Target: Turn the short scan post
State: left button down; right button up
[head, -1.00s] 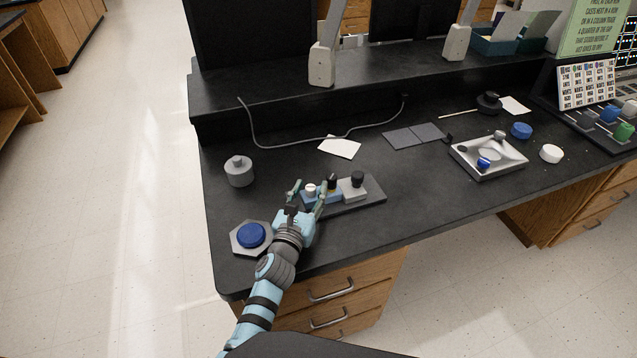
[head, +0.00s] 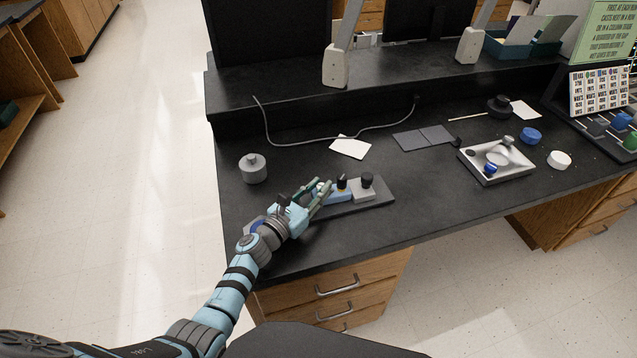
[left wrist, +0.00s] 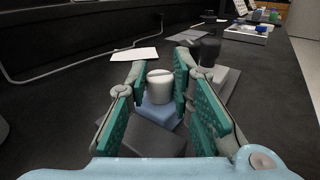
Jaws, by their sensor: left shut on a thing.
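A dark grey base plate (head: 378,196) lies near the bench's front edge and bears a row of stepped blocks with posts. The short white post (left wrist: 160,86) has a slot across its top and stands upright on a low blue block (left wrist: 157,112). My left gripper (head: 316,190) reaches in from the left, and its green-padded fingers are shut on the white post, one on each side. In the head view the fingers partly hide this post. A black post (head: 367,180) stands on a taller light grey block at the right. My right gripper is in neither view.
A grey round weight (head: 253,168) stands behind my left gripper. A blue button on a hexagonal base (head: 249,226) is mostly hidden under my arm. A white card (head: 350,147), a cable and a light tray (head: 495,160) lie farther off. Bare bench lies in front of the plate.

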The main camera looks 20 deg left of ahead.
pick_arm(q)
jog(key=shift+f+m+h, duration=0.15)
jog(key=shift+m+h, duration=0.15)
jog(key=shift+h, duration=0.1)
jog(key=c, duration=1.4)
grip_release()
notch_tip(320, 180, up, 10)
